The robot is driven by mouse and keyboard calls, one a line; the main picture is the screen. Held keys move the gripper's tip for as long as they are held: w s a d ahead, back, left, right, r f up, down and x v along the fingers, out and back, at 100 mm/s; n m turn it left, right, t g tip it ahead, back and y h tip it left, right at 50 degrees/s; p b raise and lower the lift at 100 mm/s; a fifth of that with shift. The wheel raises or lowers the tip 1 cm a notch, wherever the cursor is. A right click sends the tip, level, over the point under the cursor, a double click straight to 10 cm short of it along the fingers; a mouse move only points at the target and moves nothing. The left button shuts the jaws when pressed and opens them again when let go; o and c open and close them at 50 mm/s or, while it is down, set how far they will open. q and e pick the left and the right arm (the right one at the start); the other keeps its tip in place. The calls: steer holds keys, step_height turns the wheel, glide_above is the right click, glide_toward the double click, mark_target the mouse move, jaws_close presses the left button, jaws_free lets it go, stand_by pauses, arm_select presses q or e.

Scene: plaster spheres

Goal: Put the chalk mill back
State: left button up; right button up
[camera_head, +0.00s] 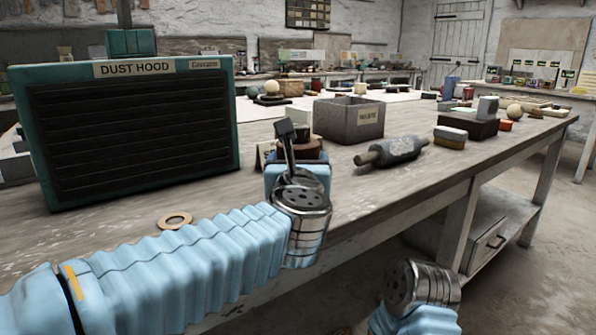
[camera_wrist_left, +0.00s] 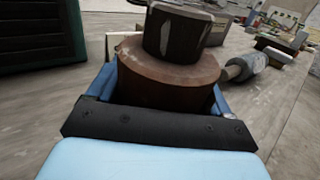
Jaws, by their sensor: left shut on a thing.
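The chalk mill, as I take it, is a round brown-red body (camera_head: 309,150) with a dark metal top, largely hidden behind my left wrist in the head view. In the left wrist view the mill (camera_wrist_left: 168,78) fills the space between the blue fingers, its dark top cut off by the upper edge. My left gripper (camera_head: 298,172) is shut on it, over the front part of the bench. I cannot tell whether its base touches the bench top. My right forearm shows at the lower right, but its gripper is not visible.
The dust hood (camera_head: 135,125) stands left on the bench (camera_head: 400,190). A flat ring (camera_head: 174,220) lies before it. A grey waste box (camera_head: 348,120) is behind the mill. A grey roller (camera_head: 392,151) lies to the right, with blocks beyond. A small card (camera_head: 262,155) stands beside my gripper.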

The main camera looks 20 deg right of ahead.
arm_select(q)
steer(key=shift+f, duration=0.3)
steer(key=shift+f, duration=0.2)
steer(key=o, duration=1.3)
steer(key=shift+c, duration=0.2)
steer(key=shift+r, duration=0.1)
steer(key=shift+r, duration=0.25)
steer(key=b+v, duration=0.1)
steer(key=v, duration=1.1)
steer(key=shift+f, duration=0.1)
